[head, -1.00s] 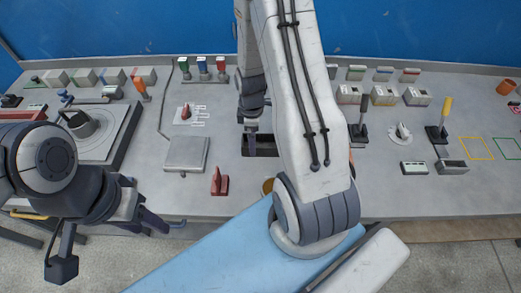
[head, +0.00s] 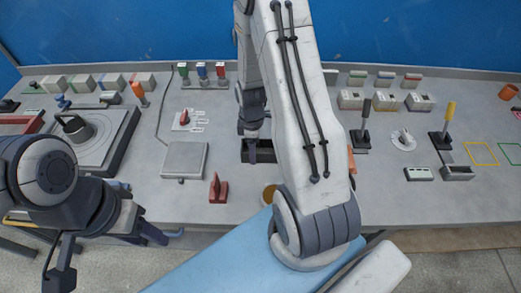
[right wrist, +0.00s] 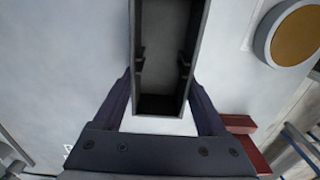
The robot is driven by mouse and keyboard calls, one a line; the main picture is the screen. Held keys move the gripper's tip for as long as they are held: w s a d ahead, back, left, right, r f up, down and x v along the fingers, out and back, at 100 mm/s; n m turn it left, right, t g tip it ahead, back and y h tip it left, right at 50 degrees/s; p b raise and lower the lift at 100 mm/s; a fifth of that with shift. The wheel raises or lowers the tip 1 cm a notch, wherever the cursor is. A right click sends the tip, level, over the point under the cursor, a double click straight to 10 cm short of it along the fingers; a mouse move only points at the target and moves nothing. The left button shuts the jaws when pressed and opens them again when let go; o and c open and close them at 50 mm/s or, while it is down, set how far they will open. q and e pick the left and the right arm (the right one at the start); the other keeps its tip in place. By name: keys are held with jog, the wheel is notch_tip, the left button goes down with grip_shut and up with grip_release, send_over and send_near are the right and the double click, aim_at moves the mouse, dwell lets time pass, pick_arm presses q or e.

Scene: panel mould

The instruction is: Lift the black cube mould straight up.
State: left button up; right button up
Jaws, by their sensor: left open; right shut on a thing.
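The black cube mould (head: 262,157) is a dark, open-topped oblong box near the middle of the panel in the head view, partly hidden by my right arm. In the right wrist view the mould (right wrist: 160,104) looks empty inside. My right gripper (right wrist: 160,76) is shut on it, one finger along each long side; it also shows in the head view (head: 251,143). I cannot tell whether the mould's underside is clear of the panel. My left gripper (head: 150,236) is open and empty, low at the left by the panel's front edge.
A grey square plate (head: 184,160) and a red lever (head: 217,188) stand left of the mould. A round yellow-topped part (head: 268,193) is near the front edge, beside my right arm. Black and yellow levers (head: 447,125) stand to the right.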

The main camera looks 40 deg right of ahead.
notch_tip(320, 180, up, 8)
jog(key=p, duration=0.6)
jog(key=shift+f, duration=0.25)
dwell(0.7)
